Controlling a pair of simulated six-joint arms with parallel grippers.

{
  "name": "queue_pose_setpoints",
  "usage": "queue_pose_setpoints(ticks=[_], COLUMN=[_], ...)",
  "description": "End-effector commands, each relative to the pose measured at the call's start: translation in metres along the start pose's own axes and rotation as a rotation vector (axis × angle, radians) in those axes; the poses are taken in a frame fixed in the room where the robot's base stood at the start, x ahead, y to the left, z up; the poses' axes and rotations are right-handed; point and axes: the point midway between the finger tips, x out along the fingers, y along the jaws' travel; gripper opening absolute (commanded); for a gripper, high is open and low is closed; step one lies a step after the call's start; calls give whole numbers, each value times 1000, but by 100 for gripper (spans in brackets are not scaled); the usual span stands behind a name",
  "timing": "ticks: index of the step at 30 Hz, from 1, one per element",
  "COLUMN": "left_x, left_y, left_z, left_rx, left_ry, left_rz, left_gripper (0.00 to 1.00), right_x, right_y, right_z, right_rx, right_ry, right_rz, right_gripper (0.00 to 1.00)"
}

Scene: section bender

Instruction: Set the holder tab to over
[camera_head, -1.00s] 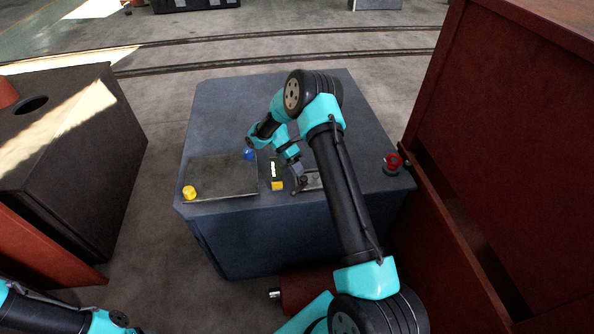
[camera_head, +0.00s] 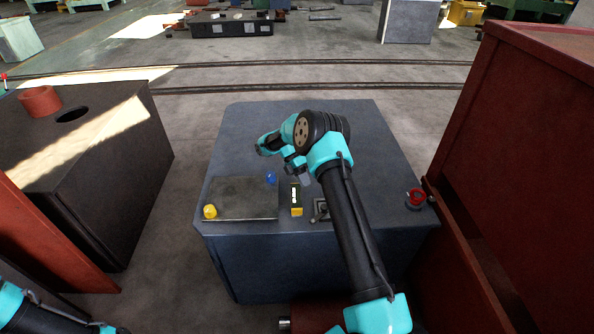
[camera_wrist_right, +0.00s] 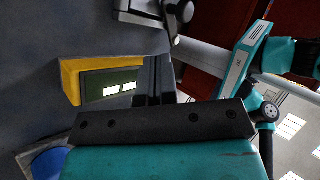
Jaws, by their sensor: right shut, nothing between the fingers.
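A small metal fitting with a dark lever-like part (camera_head: 320,210) sits on the blue-grey cabinet top, just left of my right arm, which may cover some of it. It looks like the holder tab, but its setting is too small to read. In the right wrist view, a metal fitting with a rounded dark end (camera_wrist_right: 178,10) shows at the top edge. My right gripper (camera_head: 305,179) is shut and empty, above the cabinet, behind the fitting and apart from it. Its dark fingers (camera_wrist_right: 155,80) show in the wrist view. My left gripper is out of view.
A yellow-and-black display block (camera_head: 296,211) stands left of the fitting. A dark plate (camera_head: 240,200) lies further left, with a yellow knob (camera_head: 210,211) and blue knob (camera_head: 271,178) at its corners. A red knob (camera_head: 416,197) is right, near a tall red cabinet (camera_head: 520,150).

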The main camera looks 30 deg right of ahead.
Motion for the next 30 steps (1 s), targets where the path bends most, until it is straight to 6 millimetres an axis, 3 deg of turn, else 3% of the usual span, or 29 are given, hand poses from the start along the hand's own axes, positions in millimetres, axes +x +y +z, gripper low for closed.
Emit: queue_pose_setpoints(ticks=[4, 10, 30], left_x=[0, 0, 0], left_y=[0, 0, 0], left_z=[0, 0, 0], left_rx=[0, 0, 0], left_ry=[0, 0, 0], left_rz=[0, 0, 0], left_gripper=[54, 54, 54], right_x=[-26, -45, -50], right_y=[0, 0, 1], right_z=[-2, -3, -5], right_rx=[1, 0, 4], right_ry=[-2, -1, -2], right_rz=[4, 1, 9], right_gripper=[0, 0, 0])
